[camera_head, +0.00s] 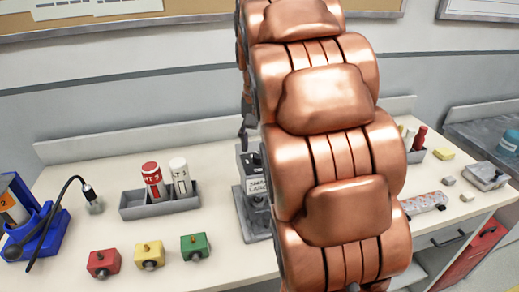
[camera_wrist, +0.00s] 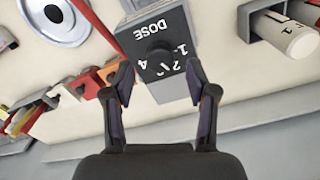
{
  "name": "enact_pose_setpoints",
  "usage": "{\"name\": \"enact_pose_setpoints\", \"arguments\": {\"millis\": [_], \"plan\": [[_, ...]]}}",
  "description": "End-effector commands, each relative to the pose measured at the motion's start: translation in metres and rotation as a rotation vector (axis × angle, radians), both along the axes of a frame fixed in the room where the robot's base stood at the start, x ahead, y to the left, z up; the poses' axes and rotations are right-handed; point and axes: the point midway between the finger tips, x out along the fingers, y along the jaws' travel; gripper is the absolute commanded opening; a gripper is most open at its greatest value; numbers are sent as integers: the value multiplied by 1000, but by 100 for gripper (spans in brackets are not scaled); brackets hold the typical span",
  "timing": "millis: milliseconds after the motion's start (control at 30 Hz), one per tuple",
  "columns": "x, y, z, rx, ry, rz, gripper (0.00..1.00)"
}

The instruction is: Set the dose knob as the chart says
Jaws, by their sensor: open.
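In the wrist view, a dark grey box (camera_wrist: 150,20) bears the word DOSE, upside down. Its round black dose knob (camera_wrist: 160,60) has white digits beside it, partly covered; I cannot read the knob's setting. My gripper (camera_wrist: 158,76) is open, with one finger on each side of the knob's face. I cannot tell whether the fingers touch it. In the head view my arm hides the gripper and the box. Papers (camera_head: 75,8) on the board at the top left are cut off, and their text is unreadable; I cannot tell whether one is the chart.
In the head view, a grey holder (camera_head: 140,212) with two bottles, a grey labelled device (camera_head: 255,218), a blue stand (camera_head: 35,235) and red (camera_head: 103,264), yellow (camera_head: 149,256) and green (camera_head: 195,247) blocks stand on the counter. Small items lie right of my arm.

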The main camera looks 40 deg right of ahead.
Motion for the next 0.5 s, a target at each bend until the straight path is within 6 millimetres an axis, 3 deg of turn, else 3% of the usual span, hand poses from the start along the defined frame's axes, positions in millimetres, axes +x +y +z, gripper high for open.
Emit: {"name": "enact_pose_setpoints", "arguments": {"millis": [500], "plan": [[0, -1, 65, 0, 0, -1, 57]]}}
